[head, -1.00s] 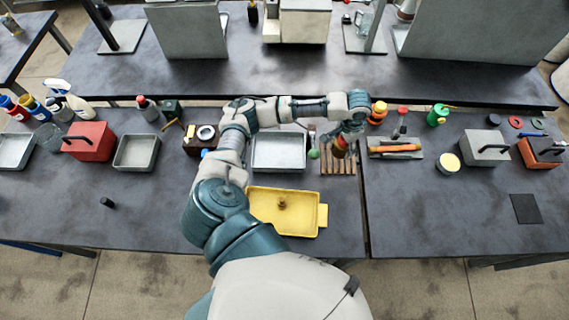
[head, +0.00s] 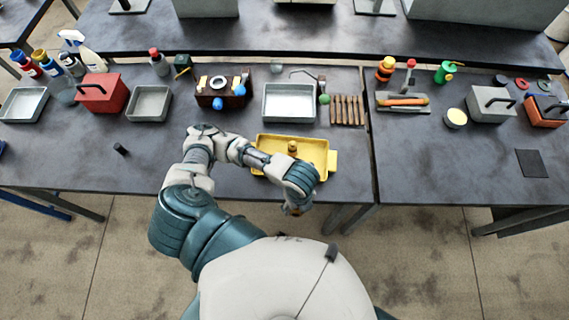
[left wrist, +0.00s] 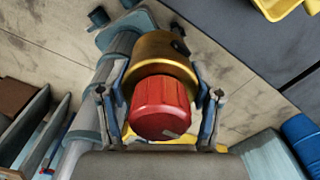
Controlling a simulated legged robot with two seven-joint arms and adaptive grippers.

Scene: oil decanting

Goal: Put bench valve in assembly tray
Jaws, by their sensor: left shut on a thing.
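My left gripper (left wrist: 165,100) is shut on a valve with a red ribbed knob (left wrist: 160,105) and a brass body (left wrist: 165,52), which I take to be the bench valve. In the head view my left gripper (head: 298,203) is low, in front of the yellow tray and over the table's front edge. The held valve is mostly hidden there. The yellow tray (head: 265,147), probably the assembly tray, lies on the table with a small brass part (head: 292,147) in it. My arm covers its front edge. My right gripper is not in view.
A grey tray (head: 288,87) and a slatted wooden rack (head: 347,110) stand behind the yellow tray. A brown box with blue knobs (head: 220,90) is at their left. An orange-handled tool on a grey plate (head: 403,101) lies to the right. The table between is clear.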

